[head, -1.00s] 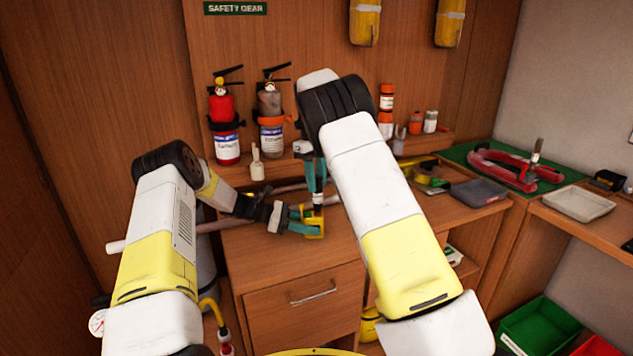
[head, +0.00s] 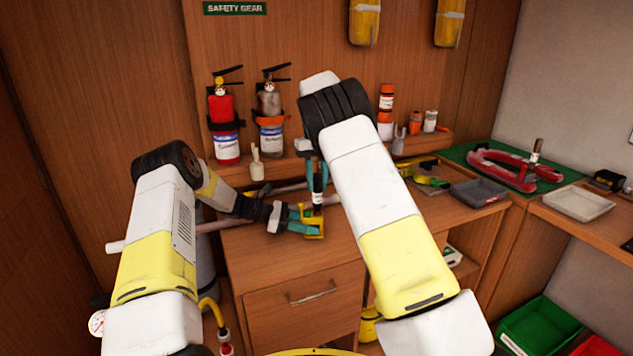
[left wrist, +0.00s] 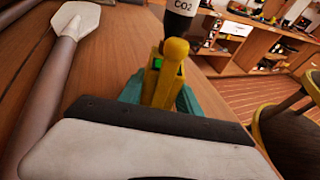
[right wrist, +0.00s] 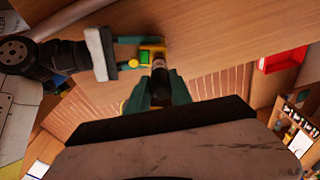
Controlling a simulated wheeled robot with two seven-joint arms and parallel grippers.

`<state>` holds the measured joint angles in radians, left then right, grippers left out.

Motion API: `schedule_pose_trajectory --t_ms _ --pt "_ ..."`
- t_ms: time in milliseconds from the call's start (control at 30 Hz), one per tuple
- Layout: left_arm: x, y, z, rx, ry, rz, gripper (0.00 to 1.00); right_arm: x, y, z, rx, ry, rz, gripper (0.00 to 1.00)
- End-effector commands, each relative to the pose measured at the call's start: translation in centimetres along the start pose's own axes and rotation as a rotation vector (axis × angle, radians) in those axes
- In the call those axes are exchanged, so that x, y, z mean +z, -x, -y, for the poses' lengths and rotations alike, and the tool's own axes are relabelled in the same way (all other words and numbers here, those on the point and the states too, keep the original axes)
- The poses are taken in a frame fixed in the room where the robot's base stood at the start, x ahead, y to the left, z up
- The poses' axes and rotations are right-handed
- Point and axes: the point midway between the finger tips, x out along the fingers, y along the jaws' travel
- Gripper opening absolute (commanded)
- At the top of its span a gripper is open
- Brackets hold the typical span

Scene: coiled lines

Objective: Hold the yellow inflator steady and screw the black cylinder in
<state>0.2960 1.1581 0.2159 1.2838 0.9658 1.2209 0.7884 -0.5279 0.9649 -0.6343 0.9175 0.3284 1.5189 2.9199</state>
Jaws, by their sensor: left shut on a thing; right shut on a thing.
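The yellow inflator (head: 314,222) is at the wooden counter in the head view. My left gripper (head: 308,221) is shut on it from the left; the inflator stands upright between the teal fingers in the left wrist view (left wrist: 165,80), with a green patch on its side. The black cylinder (head: 318,185), with a white CO2 band (left wrist: 182,8), stands upright on top of the inflator, its lower end at the inflator's yellow neck. My right gripper (right wrist: 160,92) is shut on the cylinder from above. How deep the thread sits is hidden.
Two extinguishers (head: 226,125) hang at the back wall beside a shelf with small bottles (head: 386,115). Pale rods lie left of the inflator. A grey tray (head: 478,192) and red tool (head: 510,168) are to the right. The front counter (head: 280,250) is clear.

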Motion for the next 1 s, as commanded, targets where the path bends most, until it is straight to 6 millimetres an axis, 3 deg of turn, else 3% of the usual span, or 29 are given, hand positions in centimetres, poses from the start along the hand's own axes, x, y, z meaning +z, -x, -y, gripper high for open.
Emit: schedule_pose_trajectory --t_ms 167,200,233,467,600,1000 --pt "-0.04 0.02 0.03 -0.001 0.001 0.000 0.08 0.06 -0.03 0.16 0.002 -0.045 0.002 0.00" --pt "-0.04 0.02 0.04 -0.001 0.001 0.000 0.08 0.07 -0.03 0.16 0.002 -0.045 0.003 0.32" --pt "-0.03 0.01 0.05 -0.001 0.001 0.000 0.08 0.08 -0.03 0.15 0.002 -0.044 0.003 0.38" --pt "-0.03 -0.03 0.09 -0.002 0.001 0.000 0.07 0.09 -0.03 0.09 0.003 -0.041 0.003 0.41" --pt "-0.03 -0.05 0.10 -0.003 0.001 0.000 0.07 0.09 -0.02 0.06 0.003 -0.040 0.003 0.65" --pt "-0.03 -0.09 0.12 -0.003 0.000 0.000 0.07 0.06 0.60 0.05 0.003 -0.039 0.005 0.67"
